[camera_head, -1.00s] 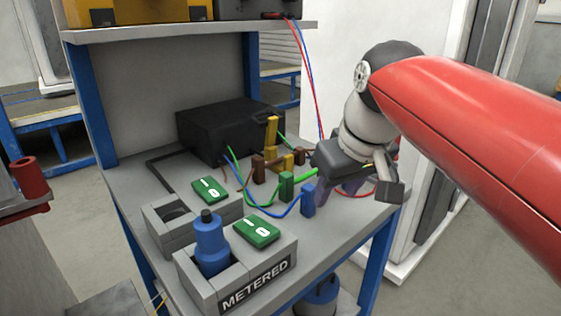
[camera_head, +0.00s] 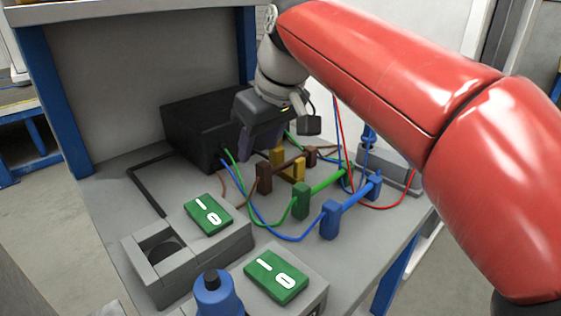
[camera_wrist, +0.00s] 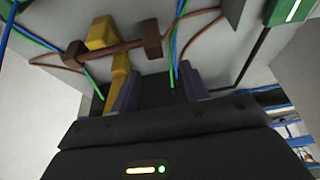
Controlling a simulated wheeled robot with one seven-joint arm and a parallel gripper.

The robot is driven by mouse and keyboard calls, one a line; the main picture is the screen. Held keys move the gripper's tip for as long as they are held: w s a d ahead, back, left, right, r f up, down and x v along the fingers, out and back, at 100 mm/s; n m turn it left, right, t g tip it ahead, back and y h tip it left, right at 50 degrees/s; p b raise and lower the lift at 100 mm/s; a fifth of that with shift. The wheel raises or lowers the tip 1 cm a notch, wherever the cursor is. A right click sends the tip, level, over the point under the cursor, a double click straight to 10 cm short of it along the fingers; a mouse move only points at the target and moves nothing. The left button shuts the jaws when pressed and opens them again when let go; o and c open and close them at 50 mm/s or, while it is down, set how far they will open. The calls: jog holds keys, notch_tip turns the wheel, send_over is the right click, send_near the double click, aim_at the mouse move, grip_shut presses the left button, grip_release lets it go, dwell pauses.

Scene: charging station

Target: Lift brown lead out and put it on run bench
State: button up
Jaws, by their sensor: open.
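The brown lead (camera_head: 264,177) is a bar with a block at each end, on the grey bench top among the other leads, with a thin brown wire. In the wrist view its bar (camera_wrist: 118,48) lies ahead of my fingers, crossing a yellow lead (camera_wrist: 104,32). My gripper (camera_head: 258,145) is open, fingers pointing down, behind the brown lead and in front of the black box (camera_head: 205,120). The wrist view shows my two fingers (camera_wrist: 158,92) apart, with no lead bar between them. I cannot tell which surface is the run bench.
A green lead (camera_head: 301,201) and a blue lead (camera_head: 331,219) lie in front, with loose wires. Grey holders with green I/O plates (camera_head: 208,214) (camera_head: 276,276) and a blue plug (camera_head: 214,293) stand nearer. A grey block (camera_head: 392,172) is at the right. A blue post stands at left.

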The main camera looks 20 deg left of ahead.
aim_at(257, 168)
jog(key=x, duration=0.2)
jog(key=d+x, duration=0.1)
jog(key=x, duration=0.2)
jog(key=shift+s+a+f+b, duration=0.1)
jog(key=shift+f+b, duration=0.25)
jog(key=shift+f, duration=0.15)
jog(key=shift+a+f, duration=0.2)
jog(key=shift+f, duration=0.25)
grip_shut()
jog(key=shift+r, duration=0.1)
